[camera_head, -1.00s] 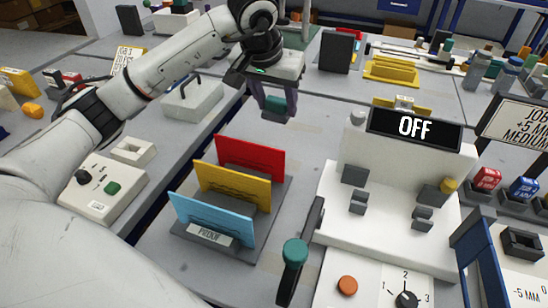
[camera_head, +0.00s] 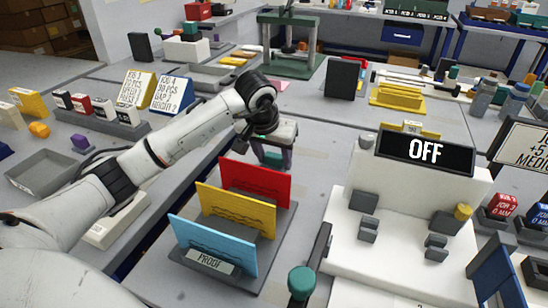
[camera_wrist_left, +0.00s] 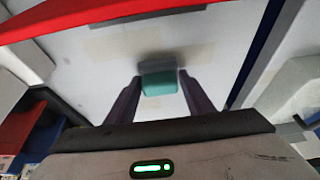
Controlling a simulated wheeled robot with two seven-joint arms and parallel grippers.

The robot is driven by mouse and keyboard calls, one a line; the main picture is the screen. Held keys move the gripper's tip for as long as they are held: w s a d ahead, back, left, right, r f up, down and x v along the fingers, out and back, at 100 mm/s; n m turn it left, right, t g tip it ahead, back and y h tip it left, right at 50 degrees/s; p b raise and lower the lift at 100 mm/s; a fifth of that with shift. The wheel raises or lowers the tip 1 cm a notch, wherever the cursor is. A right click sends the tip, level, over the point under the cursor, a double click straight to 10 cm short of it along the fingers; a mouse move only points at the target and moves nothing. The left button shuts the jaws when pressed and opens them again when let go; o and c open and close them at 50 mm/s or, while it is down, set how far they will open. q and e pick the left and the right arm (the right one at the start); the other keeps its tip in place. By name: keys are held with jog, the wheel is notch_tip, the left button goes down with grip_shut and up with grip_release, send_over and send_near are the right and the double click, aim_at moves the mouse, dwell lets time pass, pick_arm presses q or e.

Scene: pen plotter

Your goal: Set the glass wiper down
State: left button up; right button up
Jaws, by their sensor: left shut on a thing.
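The glass wiper shows as a teal block (camera_wrist_left: 160,84) with a grey strip (camera_wrist_left: 157,67) at its far end in the left wrist view. My left gripper (camera_wrist_left: 159,88) is shut on the teal part, one dark finger on each side. In the head view my left gripper (camera_head: 272,158) is just behind the red panel, with a bit of the teal wiper (camera_head: 271,160) between its fingers. The red panel hides the wiper's lower part there. The wiper is over the grey tabletop (camera_head: 325,135); I cannot tell whether it touches it. My right gripper is not in view.
A rack with red (camera_head: 256,183), yellow (camera_head: 235,210) and blue (camera_head: 212,243) panels stands in front of my left gripper. A white machine with an "OFF" display (camera_head: 425,152) stands to the right. Bare tabletop lies behind and right of the gripper.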

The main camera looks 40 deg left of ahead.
pick_arm(q)
jog(key=shift+f, duration=0.1)
jog(key=o, duration=1)
jog(key=shift+s+r, duration=0.1)
jog(key=shift+r, duration=0.55)
jog(key=v, duration=1.1)
jog(key=shift+s+p, duration=0.2)
jog(key=shift+p, duration=0.2)
